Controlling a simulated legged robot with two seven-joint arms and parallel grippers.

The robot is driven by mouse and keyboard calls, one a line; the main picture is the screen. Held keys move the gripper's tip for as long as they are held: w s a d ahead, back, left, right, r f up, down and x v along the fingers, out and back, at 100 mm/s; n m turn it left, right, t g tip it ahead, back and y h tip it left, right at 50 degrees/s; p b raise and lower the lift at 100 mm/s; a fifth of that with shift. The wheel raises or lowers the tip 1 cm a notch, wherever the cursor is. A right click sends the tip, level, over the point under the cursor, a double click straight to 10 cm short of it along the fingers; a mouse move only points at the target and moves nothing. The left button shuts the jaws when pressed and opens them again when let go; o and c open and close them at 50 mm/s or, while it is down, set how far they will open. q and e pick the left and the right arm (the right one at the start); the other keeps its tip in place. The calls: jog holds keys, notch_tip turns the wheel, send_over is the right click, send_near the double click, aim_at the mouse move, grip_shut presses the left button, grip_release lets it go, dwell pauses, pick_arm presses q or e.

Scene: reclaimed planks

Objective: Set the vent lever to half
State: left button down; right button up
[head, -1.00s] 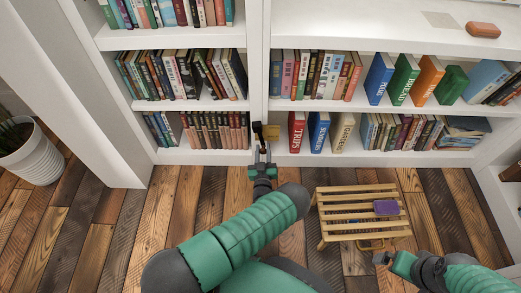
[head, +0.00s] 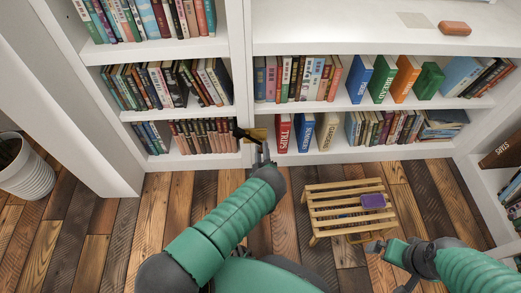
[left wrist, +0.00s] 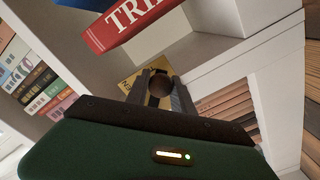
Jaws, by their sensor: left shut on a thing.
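The vent lever (head: 243,133) is a dark bar at the foot of the upright between the two bookcase bays, slanting up and to the left. A yellow plate (head: 258,134) sits just beside it and also shows behind the fingers in the left wrist view (left wrist: 127,82). My left gripper (head: 262,154) is at the lever's lower end. In the left wrist view its fingers (left wrist: 160,88) are shut around a dark round part, seemingly the lever's end. The plate's markings are too small to read. My right gripper (head: 374,247) is by the slatted stool, its jaws unclear.
A slatted wooden stool (head: 325,207) with a purple book (head: 373,201) stands on the plank floor at right. Red TRIPS book (head: 283,134) and other books stand close right of the lever. A white plant pot (head: 27,175) is at far left.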

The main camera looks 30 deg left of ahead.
dwell(0.3)
pick_arm(q)
jog(key=c, duration=1.1)
grip_release()
jog(key=p+v, duration=0.6)
jog(key=v, duration=1.1)
jog(key=shift+p, duration=0.3)
jog(key=shift+w+f, duration=0.1)
